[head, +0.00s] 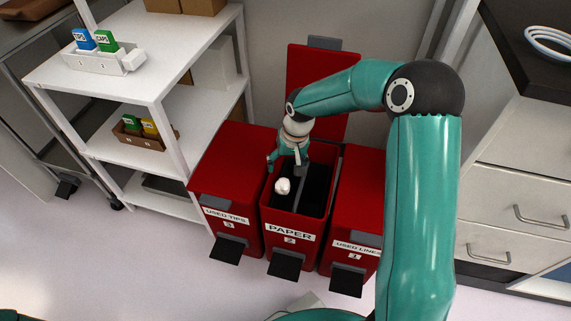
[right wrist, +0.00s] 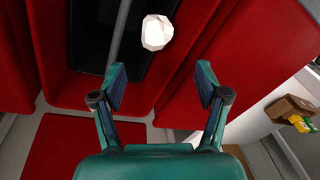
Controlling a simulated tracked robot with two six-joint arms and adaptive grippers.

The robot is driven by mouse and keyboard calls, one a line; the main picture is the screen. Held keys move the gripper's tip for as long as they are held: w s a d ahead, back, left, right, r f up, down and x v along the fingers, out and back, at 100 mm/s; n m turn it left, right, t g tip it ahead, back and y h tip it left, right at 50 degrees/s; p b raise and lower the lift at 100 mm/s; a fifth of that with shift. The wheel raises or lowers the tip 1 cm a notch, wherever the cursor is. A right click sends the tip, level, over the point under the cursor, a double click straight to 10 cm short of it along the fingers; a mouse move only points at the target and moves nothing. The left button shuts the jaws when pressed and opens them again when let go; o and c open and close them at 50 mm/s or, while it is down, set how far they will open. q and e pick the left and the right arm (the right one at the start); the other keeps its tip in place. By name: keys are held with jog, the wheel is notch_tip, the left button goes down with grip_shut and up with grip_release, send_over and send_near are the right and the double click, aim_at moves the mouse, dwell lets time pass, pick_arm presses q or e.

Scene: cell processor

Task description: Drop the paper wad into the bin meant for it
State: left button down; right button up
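The paper wad (head: 283,186) is a small white crumpled ball within the opening of the red bin labelled PAPER (head: 290,234). This bin is the middle one of three, and its lid (head: 300,62) stands raised behind it. My right gripper (head: 284,164) is over the bin opening, pointing down. In the right wrist view, the gripper (right wrist: 161,76) has its fingers wide apart with nothing between them. The wad (right wrist: 157,32) shows there beyond the fingertips, apart from both. I cannot tell whether it is falling or resting on something. My left gripper is not in view.
Red bins labelled USED TIPS (head: 227,215) and USED LINERS (head: 357,246) stand shut on either side. A white shelf (head: 115,75) with small labelled boxes is at left. White drawers (head: 515,195) stand at right. The floor in front is largely clear.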

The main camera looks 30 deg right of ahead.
jog(key=shift+r, duration=0.15)
notch_tip(320, 180, up, 12)
jog(key=s+d, duration=0.1)
jog(key=shift+s+f, duration=0.25)
jog(key=shift+s, duration=0.1)
jog(key=shift+f, duration=0.1)
dwell(0.6)
